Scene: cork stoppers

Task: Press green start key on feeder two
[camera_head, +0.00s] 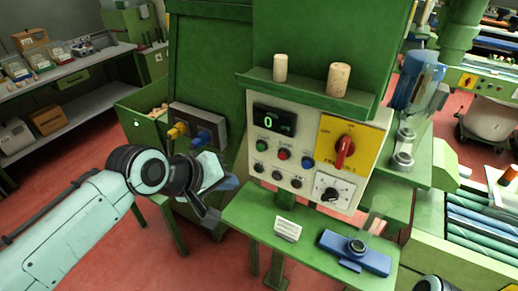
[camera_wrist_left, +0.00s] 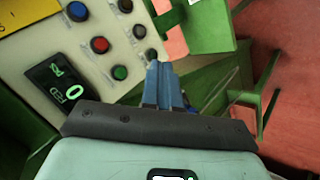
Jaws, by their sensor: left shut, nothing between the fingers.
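The control panel (camera_head: 315,120) is cream-coloured, with a lit display (camera_head: 273,122) reading 0. The round green key (camera_head: 267,149) sits below the display, left of a red key (camera_head: 284,153) and a blue key (camera_head: 308,162). In the left wrist view the green key (camera_wrist_left: 121,73) lies left of my fingertips, apart from them. My left gripper (camera_head: 228,184) is shut and empty, left of the panel. Its fingers (camera_wrist_left: 162,85) point toward the panel's lower edge, near a black key (camera_wrist_left: 152,55). I cannot read a feeder number. My right gripper is not in view.
A red rotary switch (camera_head: 344,148) on a yellow plate and a black dial (camera_head: 330,192) share the panel. Two corks stand on the ledge (camera_head: 315,97) above. A green shelf (camera_head: 262,232) below holds a blue fixture (camera_head: 355,255). A box with yellow and blue fittings (camera_head: 203,122) is left.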

